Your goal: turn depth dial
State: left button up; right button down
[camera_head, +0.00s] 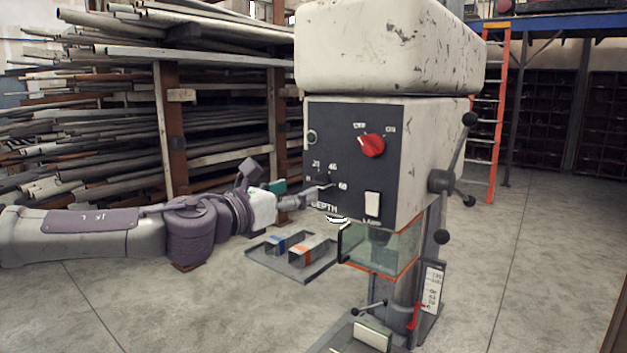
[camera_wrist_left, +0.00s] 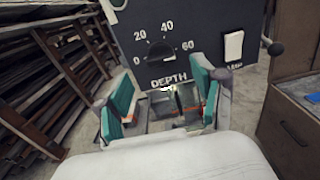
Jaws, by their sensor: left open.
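The depth dial (camera_wrist_left: 160,50) is a dark round knob on the dark front panel (camera_head: 345,120) of a drill press, with numbers from 0 to 60 around it and DEPTH below. In the head view the dial (camera_head: 323,179) is partly covered by my gripper's fingertip. My left gripper (camera_head: 302,192) is in front of the panel's lower left. In the left wrist view its teal-padded fingers (camera_wrist_left: 163,97) are spread apart with nothing between them, below the dial in the picture. Whether a finger touches the dial cannot be told. My right gripper is not in view.
A red OFF/ON knob (camera_head: 371,146) and a white lamp switch (camera_head: 372,204) share the panel. A clear guard (camera_head: 378,250) hangs below. Pipe racks (camera_head: 130,120) stand at left, an orange ladder (camera_head: 488,115) at right.

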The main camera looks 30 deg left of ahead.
aim_at(315, 184)
pick_arm(q)
jog(key=shift+w+f, duration=0.1)
jog(key=shift+w, duration=1.1)
jog(key=shift+w+d, duration=0.15)
jog(key=shift+w, duration=1.8)
jog(key=shift+d, duration=0.1)
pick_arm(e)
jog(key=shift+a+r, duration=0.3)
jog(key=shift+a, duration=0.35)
pick_arm(q)
jog(key=shift+c, duration=0.4)
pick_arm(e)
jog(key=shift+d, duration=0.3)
pick_arm(q)
jog(key=c, duration=1.1)
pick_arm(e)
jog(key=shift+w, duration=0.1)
